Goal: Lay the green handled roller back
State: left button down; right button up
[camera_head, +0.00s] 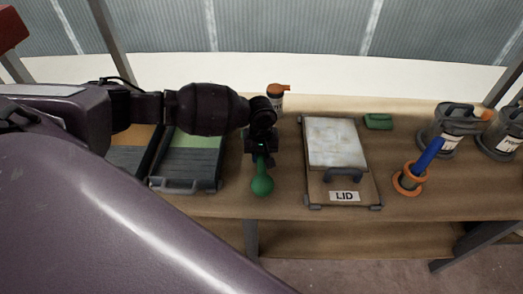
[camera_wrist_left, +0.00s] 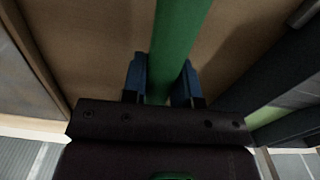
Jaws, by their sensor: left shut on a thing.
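The green handled roller shows as a green handle with a round knob end (camera_head: 262,184) in the head view, above the wooden table, pointing toward the front edge. My left gripper (camera_head: 261,150) is shut on it. In the left wrist view the green handle (camera_wrist_left: 178,30) runs between the two blue finger pads of my left gripper (camera_wrist_left: 159,80). The roller's other end is hidden behind my gripper and wrist. A tray with a green and dark grey inside (camera_head: 190,160) lies left of the gripper. My right gripper is not in view.
A second, orange and dark tray (camera_head: 130,148) lies farther left. A board marked LID (camera_head: 368,190) lies to the right. A bottle with an orange cap (camera_head: 277,100) stands behind my gripper. Farther right are a green block (camera_head: 378,121), a blue-handled tool (camera_head: 428,156) in an orange-ringed holder and grey cans (camera_head: 457,124).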

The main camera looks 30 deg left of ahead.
pick_arm(q)
jog(key=shift+f, duration=0.5)
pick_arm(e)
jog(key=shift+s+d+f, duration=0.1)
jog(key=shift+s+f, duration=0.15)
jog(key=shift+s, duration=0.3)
pick_arm(q)
jog(key=c, duration=0.8)
grip_release()
jog(key=shift+f, duration=0.1)
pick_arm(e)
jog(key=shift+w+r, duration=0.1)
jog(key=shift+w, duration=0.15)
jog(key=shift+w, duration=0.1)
pick_arm(q)
jog(key=shift+r, duration=0.3)
notch_tip(320, 180, up, 9)
jog(key=shift+r+p, duration=0.1)
jog(key=shift+p, duration=0.55)
jog(key=shift+r, duration=0.55)
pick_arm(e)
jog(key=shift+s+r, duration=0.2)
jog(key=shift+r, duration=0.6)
